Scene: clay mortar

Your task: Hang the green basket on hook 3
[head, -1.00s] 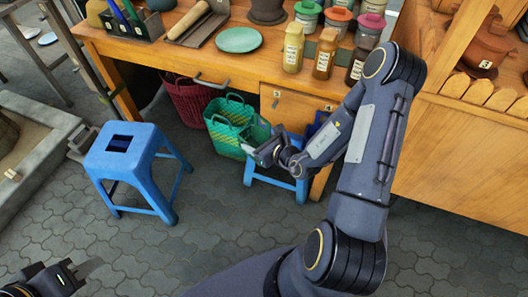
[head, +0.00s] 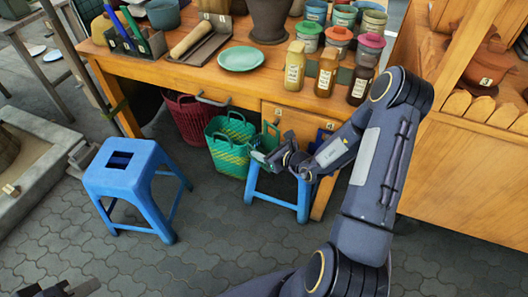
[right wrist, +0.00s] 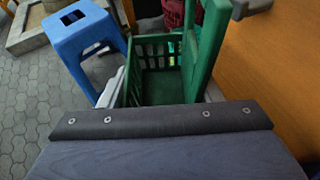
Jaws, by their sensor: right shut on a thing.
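My right gripper (head: 264,157) is low in front of the table, shut on a plain green basket (head: 271,136), which is mostly hidden behind the gripper in the head view. In the right wrist view, the green basket (right wrist: 157,88) has slotted walls and a tall green part rising on the right. A metal hook (head: 213,101) sticks out from the table's front edge; I cannot read a hook number. The held basket is to the right of this hook and lower. My left gripper (head: 58,290) is only partly in view at the bottom left corner.
A striped green woven basket (head: 228,158) and a red basket (head: 190,117) are beneath the table edge. A blue stool (head: 118,178) stands left, another blue stool (head: 274,203) below my right gripper. Bottles and jars crowd the table (head: 235,88). The paved floor (head: 190,255) in front is clear.

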